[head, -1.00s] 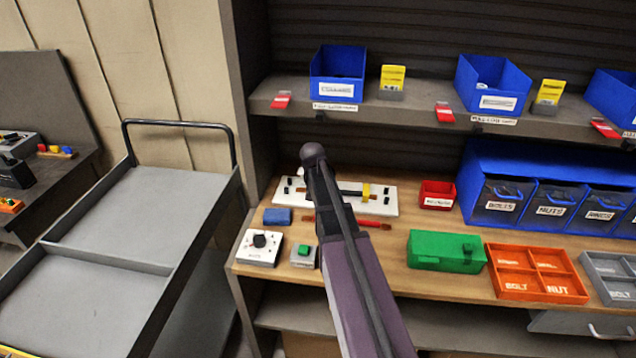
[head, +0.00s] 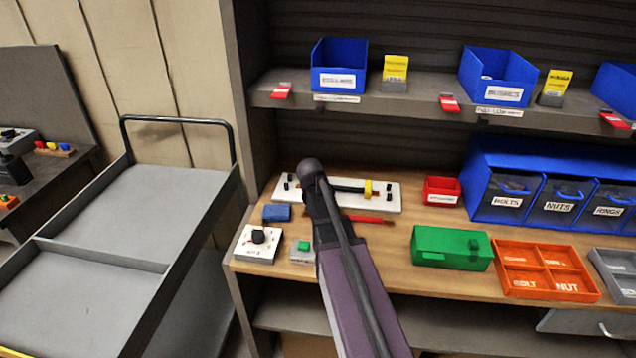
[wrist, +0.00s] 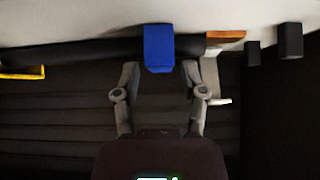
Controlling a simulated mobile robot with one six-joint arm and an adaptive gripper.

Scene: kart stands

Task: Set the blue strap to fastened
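The blue strap (wrist: 159,47) shows in the wrist view as a small blue block across a dark cable (wrist: 95,52) on a white board. My gripper (wrist: 160,68) is open, with its fingertips on either side of the strap's near end and gaps left and right. I cannot tell whether they touch it. In the head view the white board (head: 400,201) lies at the back of the bench with a yellow strap (head: 368,188) at its right part. My arm hides the blue strap and my gripper there.
Black pegs (wrist: 290,41) stand right of the strap in the wrist view. On the bench are a blue block (head: 276,212), a dial box (head: 257,243), a green-button box (head: 302,250), a red rod (head: 372,220), a green box (head: 451,247) and an orange tray (head: 497,262).

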